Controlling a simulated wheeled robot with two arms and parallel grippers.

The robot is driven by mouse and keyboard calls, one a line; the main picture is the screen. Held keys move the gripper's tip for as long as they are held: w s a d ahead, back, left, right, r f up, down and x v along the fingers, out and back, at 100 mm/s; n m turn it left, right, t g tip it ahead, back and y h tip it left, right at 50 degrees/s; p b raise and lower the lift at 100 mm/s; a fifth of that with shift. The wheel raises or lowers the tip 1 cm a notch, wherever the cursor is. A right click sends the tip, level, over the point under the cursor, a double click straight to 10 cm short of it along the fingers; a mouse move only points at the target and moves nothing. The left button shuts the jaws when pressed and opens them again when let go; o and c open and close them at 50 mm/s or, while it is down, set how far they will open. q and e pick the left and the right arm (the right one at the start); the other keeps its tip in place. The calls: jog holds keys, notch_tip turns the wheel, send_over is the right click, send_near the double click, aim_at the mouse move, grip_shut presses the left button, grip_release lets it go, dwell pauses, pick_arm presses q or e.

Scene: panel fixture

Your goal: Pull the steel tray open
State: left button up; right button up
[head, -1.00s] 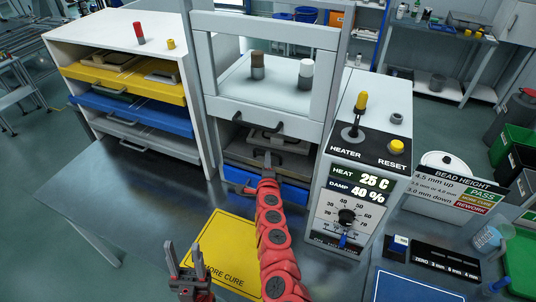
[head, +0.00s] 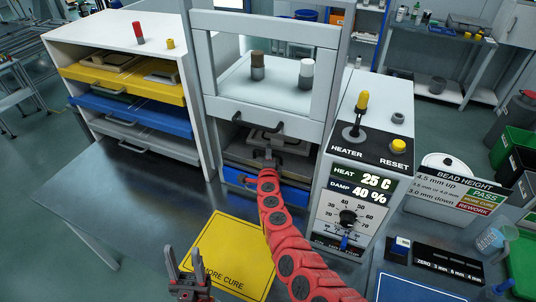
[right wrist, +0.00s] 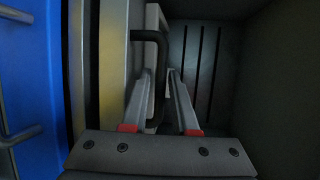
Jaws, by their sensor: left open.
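My right gripper (head: 267,159) reaches into the open lower bay of the grey press. In the right wrist view its two fingers (right wrist: 163,98) stand apart on either side of a dark bar handle (right wrist: 162,60). I see no clear contact with the handle. In the head view a grey tray (head: 238,153) lies in this bay, partly hidden by my gripper. My left gripper (head: 186,262) is open and empty, low over the bench.
A blue drawer front (head: 292,196) sits below the bay. The control box (head: 350,185) stands close on the right. A yellow mat (head: 235,245) lies in front.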

grip_shut()
dwell(1.3)
